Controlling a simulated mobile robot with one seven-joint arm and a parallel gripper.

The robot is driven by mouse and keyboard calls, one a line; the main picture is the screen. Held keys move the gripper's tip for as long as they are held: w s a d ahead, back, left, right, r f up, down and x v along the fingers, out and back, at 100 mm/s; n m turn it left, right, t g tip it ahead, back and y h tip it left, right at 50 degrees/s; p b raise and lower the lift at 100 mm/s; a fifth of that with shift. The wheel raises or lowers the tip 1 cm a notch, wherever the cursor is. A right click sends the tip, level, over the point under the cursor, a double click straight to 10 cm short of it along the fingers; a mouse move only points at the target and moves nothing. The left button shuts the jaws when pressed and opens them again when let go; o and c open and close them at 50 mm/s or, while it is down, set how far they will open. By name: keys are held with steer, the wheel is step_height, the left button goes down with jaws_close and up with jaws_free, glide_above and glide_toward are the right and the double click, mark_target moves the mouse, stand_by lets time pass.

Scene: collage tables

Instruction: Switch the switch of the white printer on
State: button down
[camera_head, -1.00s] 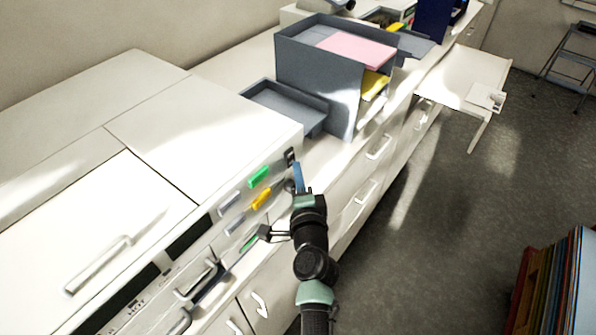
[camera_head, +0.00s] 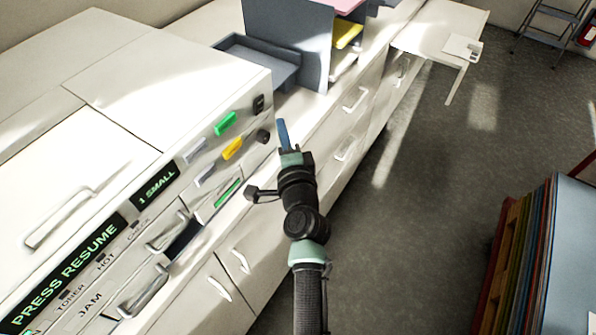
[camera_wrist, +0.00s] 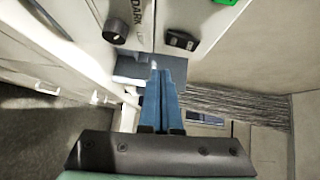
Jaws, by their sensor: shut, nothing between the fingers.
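The white printer (camera_head: 150,90) fills the left of the head view. Its front panel carries a small black switch (camera_head: 259,103) at the right end, above a dark round knob (camera_head: 263,136). In the wrist view the switch (camera_wrist: 182,40) is at the top, right of the knob (camera_wrist: 117,30) and a "DARK" label. My gripper (camera_head: 282,122) is shut and empty, its blue fingers together. In the head view it is just right of the switch and knob. In the wrist view its fingertips (camera_wrist: 158,72) show below the switch, apart from it in the picture.
Green (camera_head: 226,123) and yellow (camera_head: 233,148) buttons sit left of the switch. A lit display (camera_head: 66,270) reads "PRESS RESUME". A grey paper tray (camera_head: 262,62) stands on the counter beyond the printer. Open floor (camera_head: 420,200) lies right of the cabinets.

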steer(key=s+d+b, duration=0.1)
steer(key=s+b, duration=0.1)
steer(key=s, duration=0.7)
steer(key=shift+s+f, duration=0.2)
steer(key=shift+f, duration=0.25)
steer(key=shift+s+d, duration=0.1)
steer(key=shift+d, duration=0.1)
step_height(320, 180, up, 30)
steer(key=a+n+t+y+b, duration=0.15)
steer(key=n+t, duration=0.35)
steer(key=n, duration=0.6)
steer(key=s+r+n+t+h, duration=0.4)
steer(key=s+r, duration=0.9)
steer(key=r, duration=0.5)
steer(key=shift+d+r+n+t, duration=0.15)
steer(key=shift+d+n+t, duration=0.15)
steer(key=shift+t, duration=0.3)
